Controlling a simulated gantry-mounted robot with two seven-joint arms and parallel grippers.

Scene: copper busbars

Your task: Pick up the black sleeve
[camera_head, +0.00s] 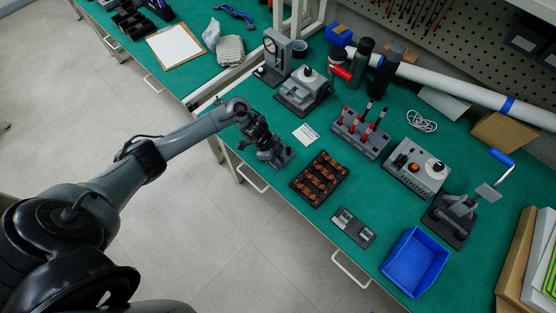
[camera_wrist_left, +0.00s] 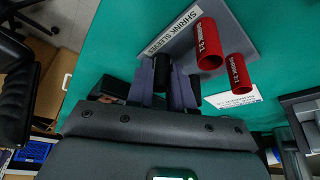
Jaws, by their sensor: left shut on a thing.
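My left gripper (camera_head: 268,147) reaches in over the near edge of the green bench, at a small grey holder (camera_head: 286,158). In the left wrist view the gripper (camera_wrist_left: 165,82) is shut on the black sleeve (camera_wrist_left: 163,72), a dark tube mostly hidden between its fingers. The holder, lettered "SHRINK SLEEVES", also shows there (camera_wrist_left: 182,42). A larger red sleeve (camera_wrist_left: 208,45) and a smaller red sleeve (camera_wrist_left: 240,74) stand on it, to the right of the fingers. Whether the black sleeve still touches the holder is hidden. My right gripper is not in view.
A black tray of copper parts (camera_head: 320,179) lies right of the holder, with a white card (camera_head: 305,134) behind. A grey press (camera_head: 305,91), a rack of red-handled tools (camera_head: 360,135) and a blue bin (camera_head: 415,262) stand on the bench.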

